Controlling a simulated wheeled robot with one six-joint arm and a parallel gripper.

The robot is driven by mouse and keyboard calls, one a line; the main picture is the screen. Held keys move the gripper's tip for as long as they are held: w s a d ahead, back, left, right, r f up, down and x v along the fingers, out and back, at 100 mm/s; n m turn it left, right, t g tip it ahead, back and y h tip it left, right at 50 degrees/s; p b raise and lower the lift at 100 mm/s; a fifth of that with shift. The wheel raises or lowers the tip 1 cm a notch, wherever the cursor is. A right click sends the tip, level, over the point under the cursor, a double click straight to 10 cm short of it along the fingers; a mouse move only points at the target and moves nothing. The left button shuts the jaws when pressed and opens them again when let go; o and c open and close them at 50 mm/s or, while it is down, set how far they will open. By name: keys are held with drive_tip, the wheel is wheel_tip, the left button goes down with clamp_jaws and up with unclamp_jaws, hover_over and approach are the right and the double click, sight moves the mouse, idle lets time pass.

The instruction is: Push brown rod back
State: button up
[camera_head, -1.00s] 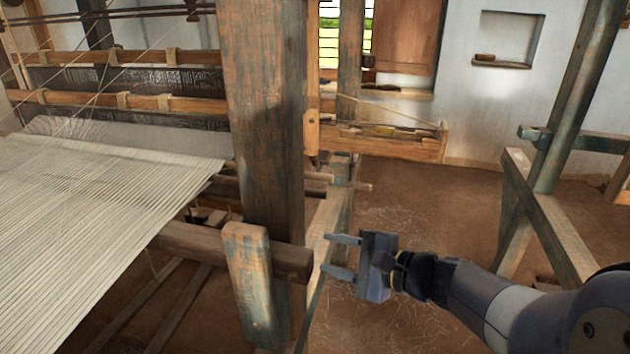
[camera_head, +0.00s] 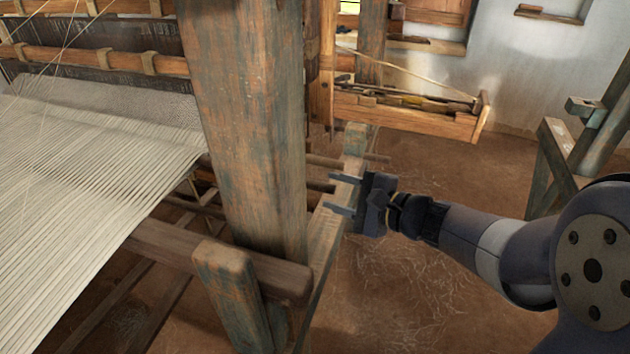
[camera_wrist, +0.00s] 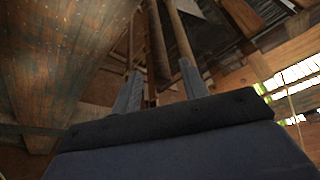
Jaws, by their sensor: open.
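Several brown rods stick out past the right side of the thick wooden post (camera_head: 245,120) in the head view. One brown rod end (camera_head: 320,186) lies just left of my gripper (camera_head: 332,192), and another rod (camera_head: 325,162) lies a little above it. My gripper is open and empty, its two fingers pointing left toward the rod ends. In the wrist view my gripper (camera_wrist: 160,70) has a brown rod (camera_wrist: 157,40) running away between its fingers, with another rod (camera_wrist: 180,35) beside it. I cannot tell whether any rod touches a finger.
White warp threads (camera_head: 80,165) spread at left. A side rail (camera_head: 328,225) runs below my gripper. A wooden tray (camera_head: 405,115) hangs behind.

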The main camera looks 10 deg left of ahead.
sight(314, 186)
drive_tip(key=x, duration=0.6)
drive_tip(key=shift+a+p, duration=0.1)
drive_tip(key=shift+p, duration=0.25)
clamp_jaws()
